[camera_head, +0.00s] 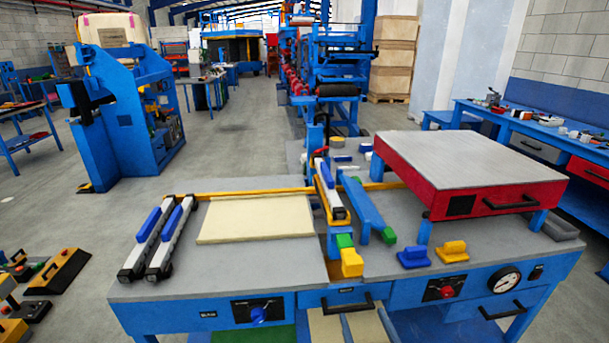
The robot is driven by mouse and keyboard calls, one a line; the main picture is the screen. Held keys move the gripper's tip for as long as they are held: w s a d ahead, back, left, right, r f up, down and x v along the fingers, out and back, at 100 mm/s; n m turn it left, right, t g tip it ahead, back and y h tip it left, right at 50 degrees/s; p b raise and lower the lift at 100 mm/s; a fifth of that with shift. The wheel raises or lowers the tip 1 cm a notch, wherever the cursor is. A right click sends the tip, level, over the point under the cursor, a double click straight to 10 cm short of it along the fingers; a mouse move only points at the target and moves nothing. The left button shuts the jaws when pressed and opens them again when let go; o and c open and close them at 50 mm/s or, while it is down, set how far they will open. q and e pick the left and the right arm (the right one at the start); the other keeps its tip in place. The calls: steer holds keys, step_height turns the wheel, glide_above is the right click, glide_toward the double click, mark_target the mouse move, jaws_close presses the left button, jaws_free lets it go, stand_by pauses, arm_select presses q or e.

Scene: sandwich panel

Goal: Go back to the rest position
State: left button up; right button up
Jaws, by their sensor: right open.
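I make out neither of my grippers and no arm of mine in the head view. The blue and grey workbench (233,273) fills the lower middle. A cream panel (258,218) lies flat on its left part. Two white and black bars with blue grips, a left one (142,243) and a right one (171,238), lie side by side left of the panel. A similar bar (329,189) lies right of the panel, over a yellow strip. No gripper is seen touching any of these.
A red-sided plate (468,163) stands raised at the bench's right. A blue block (414,257), a yellow block (452,252) and a green-yellow piece (350,262) sit near the front edge. A blue machine (124,130) stands behind left. Grey floor (240,140) lies open between.

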steer(key=s+d+f+n+g, duration=0.1)
steer(key=s+f+g, duration=0.4)
steer(key=f, duration=0.7)
steer(key=s+f+g, duration=0.3)
steer(key=s+f, duration=0.5)
steer(key=f, duration=0.4)
steer(key=s+d+f+g, duration=0.1)
steer(key=s+f+g, duration=0.2)
steer(key=s, duration=0.8)
steer(key=s+d+f+g, duration=0.1)
steer(key=s+f+g, duration=0.3)
steer(key=s+f, duration=0.4)
steer(key=s, duration=0.4)
steer(key=shift+s+f+n+g+h, duration=0.15)
steer(key=shift+f+n+g+h, duration=0.15)
steer(key=shift+n, duration=0.1)
